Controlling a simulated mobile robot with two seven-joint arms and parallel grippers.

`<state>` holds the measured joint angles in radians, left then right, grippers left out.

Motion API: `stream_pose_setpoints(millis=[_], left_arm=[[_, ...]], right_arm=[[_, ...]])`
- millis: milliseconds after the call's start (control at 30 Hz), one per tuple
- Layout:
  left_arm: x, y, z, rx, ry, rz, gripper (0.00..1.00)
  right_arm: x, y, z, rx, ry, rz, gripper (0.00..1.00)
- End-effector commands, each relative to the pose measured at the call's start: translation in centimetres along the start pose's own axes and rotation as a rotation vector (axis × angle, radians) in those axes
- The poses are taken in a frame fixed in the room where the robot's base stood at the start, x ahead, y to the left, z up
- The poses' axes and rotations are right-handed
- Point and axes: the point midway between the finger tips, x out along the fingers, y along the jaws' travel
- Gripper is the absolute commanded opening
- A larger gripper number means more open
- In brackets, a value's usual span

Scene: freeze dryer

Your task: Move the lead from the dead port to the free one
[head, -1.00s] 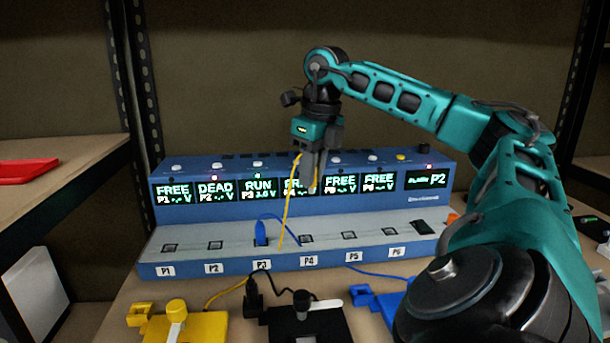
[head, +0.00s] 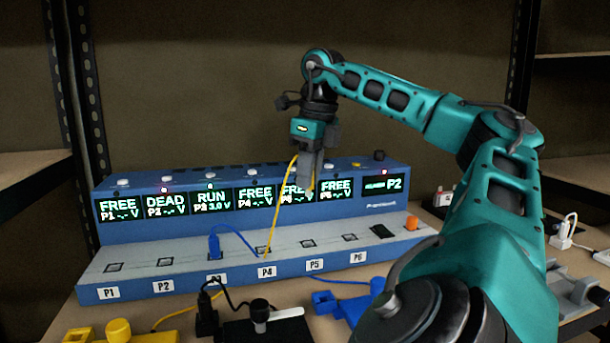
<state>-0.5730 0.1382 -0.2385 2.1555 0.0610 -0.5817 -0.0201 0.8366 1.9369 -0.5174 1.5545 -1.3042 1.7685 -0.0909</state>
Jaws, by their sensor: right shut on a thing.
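My right gripper (head: 306,186) is shut on the yellow lead (head: 278,213), in front of the P5 display and above the port row. Its plug is mostly hidden between the fingers. The lead hangs down past P4 toward the yellow block (head: 118,330). The blue charger station (head: 190,284) has displays: P1 FREE, P2 DEAD (head: 166,203), P3 RUN, P4 FREE (head: 255,198), P5 FREE partly covered, P6 FREE. The side panel reads P2. The P2 port (head: 165,262) looks empty, as do P1, P4, P5 (head: 308,243) and P6. My left gripper is out of view.
A blue plug (head: 214,246) stands in the P3 port, its blue cord arching right. A black block (head: 262,326) and a blue block (head: 345,306) with cords lie in front of the station. White items (head: 564,230) stand at the right.

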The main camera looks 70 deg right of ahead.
Motion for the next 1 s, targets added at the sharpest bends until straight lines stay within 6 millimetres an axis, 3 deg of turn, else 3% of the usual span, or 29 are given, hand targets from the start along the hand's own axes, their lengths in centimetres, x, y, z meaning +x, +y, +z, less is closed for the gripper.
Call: stream_pose_setpoints(millis=[600,1000], left_arm=[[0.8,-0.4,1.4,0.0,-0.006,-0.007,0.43],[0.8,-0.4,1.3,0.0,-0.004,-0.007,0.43]], right_arm=[[3.0,0.0,-0.4,-0.001,-0.001,-0.001,0.0],[3.5,0.0,-0.5,0.0,-0.001,0.0,0.0]])
